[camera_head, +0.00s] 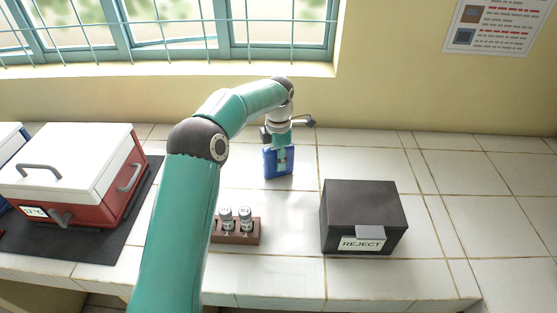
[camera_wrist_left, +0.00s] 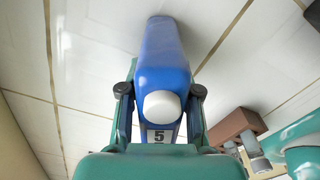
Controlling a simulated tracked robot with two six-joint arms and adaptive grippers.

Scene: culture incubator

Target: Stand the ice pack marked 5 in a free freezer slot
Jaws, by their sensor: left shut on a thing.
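The blue ice pack (camera_head: 270,165) with the white cap is in my left gripper (camera_head: 279,150), upright over the white tiled counter behind the vial rack. In the left wrist view the ice pack (camera_wrist_left: 165,62) sits between the two dark fingers of my left gripper (camera_wrist_left: 160,98), which are shut on its sides. A label with the number 5 shows below its white cap. I cannot tell whether its base touches the counter. No freezer slot can be made out in these views. My right gripper is not in view.
A black REJECT box (camera_head: 362,215) stands at the right. A brown rack (camera_head: 243,233) with vials is at the front middle. A red and white cooler (camera_head: 75,185) stands on a dark mat (camera_head: 105,243) at the left.

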